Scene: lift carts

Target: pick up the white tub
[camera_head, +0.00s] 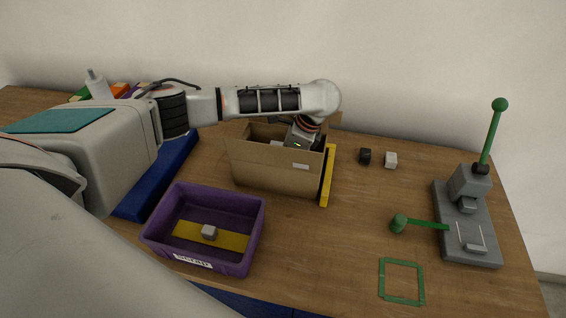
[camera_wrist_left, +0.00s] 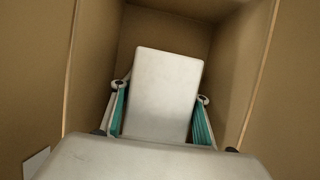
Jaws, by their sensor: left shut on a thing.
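The white tub (camera_wrist_left: 168,88) is a pale, smooth, block-like shape in the middle of the left wrist view, inside the cardboard box (camera_head: 268,172). My left gripper (camera_wrist_left: 161,96) has one teal-lined finger on each side of the tub and is shut on it. In the head view my left arm reaches across from the left and its wrist goes down into the box, so the fingers are hidden behind the box wall. Whether the tub touches the box floor I cannot tell. My right gripper is not in view.
The box walls (camera_wrist_left: 258,60) stand close around the tub. A purple bin (camera_head: 160,233) holds a small grey block (camera_head: 209,232). A grey press with a green lever (camera_head: 490,138) stands far right.

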